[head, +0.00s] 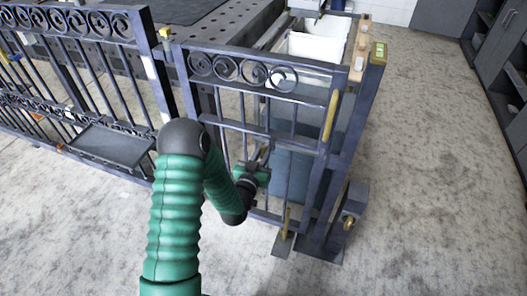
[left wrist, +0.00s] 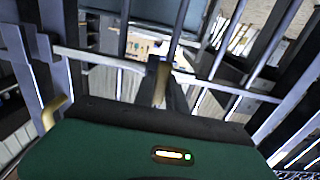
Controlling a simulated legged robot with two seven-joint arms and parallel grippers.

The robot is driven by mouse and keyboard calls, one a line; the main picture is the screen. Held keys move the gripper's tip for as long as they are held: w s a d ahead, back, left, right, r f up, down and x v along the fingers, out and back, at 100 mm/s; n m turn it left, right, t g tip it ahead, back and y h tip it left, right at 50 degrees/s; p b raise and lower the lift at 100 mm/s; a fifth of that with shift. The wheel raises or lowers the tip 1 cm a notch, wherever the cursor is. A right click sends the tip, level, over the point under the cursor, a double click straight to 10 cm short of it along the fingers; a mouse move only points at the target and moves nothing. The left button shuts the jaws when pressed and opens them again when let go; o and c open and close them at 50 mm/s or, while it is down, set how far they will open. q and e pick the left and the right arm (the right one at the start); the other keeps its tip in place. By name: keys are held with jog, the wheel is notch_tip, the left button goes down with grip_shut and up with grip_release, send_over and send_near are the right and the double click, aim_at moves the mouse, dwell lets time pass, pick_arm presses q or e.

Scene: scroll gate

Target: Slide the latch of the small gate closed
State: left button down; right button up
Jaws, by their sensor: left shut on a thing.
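The small gate (head: 256,131) is a dark metal frame with scrolls along its top and upright bars. It stands in line with the right post (head: 354,120). My left gripper (head: 263,157) is at the gate's bars, about mid-height. In the left wrist view it is shut on a brass-coloured piece (left wrist: 163,70), which looks like the latch; its fingers hide part of it. A pale horizontal bar (left wrist: 98,58) crosses behind there. How far the latch reaches cannot be told. My right gripper is not in view.
A longer scroll fence (head: 80,75) with a tray-like panel (head: 110,146) runs off to the left. A brass handle (head: 330,116) is on the gate's right side, and a brass bolt (head: 286,223) is low down. Open concrete floor lies right and in front.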

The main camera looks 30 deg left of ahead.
aim_at(285, 147)
pick_arm(q)
jog(key=d, duration=0.3)
jog(key=w+d, duration=0.1)
jog(key=d, duration=0.2)
jog(key=shift+w, duration=0.15)
jog(key=shift+a, duration=0.1)
jog(key=c, duration=1.6)
grip_release()
jog(key=shift+o, duration=1.2)
